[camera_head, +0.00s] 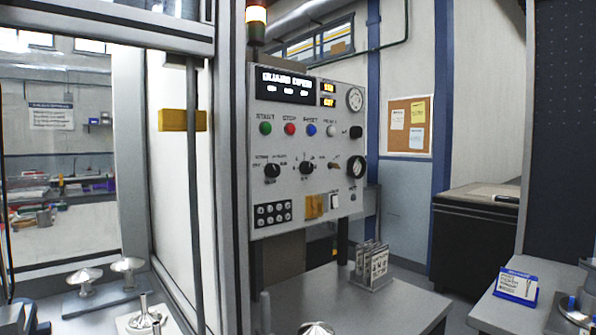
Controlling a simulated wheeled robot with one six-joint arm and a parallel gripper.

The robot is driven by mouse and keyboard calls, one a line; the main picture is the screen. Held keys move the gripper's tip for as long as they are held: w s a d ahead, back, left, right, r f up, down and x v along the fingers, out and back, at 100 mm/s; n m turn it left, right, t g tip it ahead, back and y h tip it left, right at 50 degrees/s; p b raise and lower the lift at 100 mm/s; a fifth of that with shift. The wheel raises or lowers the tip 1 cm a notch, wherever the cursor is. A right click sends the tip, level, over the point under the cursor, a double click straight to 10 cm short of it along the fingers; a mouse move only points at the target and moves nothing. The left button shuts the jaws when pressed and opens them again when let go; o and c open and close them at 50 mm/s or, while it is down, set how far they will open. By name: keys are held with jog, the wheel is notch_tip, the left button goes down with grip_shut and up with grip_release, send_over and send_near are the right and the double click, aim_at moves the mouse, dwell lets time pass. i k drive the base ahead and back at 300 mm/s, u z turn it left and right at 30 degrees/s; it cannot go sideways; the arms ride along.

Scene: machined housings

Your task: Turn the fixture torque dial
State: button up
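A grey control panel (300,215) stands upright at the centre of the head view, turned slightly to one side. It carries two black rotary knobs, a left one (272,170) and a middle one (306,167). The lettering is too small to tell which one is the fixture torque dial. My gripper is not in view, and nothing touches the panel.
A grey table (340,305) lies in front of the panel, with a card rack (370,266) on it. A framed glass enclosure (205,230) borders the panel's left. Shiny metal housings (84,278) stand at lower left. A blue-edged card (517,285) stands on the right bench.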

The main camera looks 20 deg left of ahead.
aim_at(307, 168)
jog(key=u, duration=1.1)
jog(key=i, duration=0.1)
jog(key=z, duration=0.15)
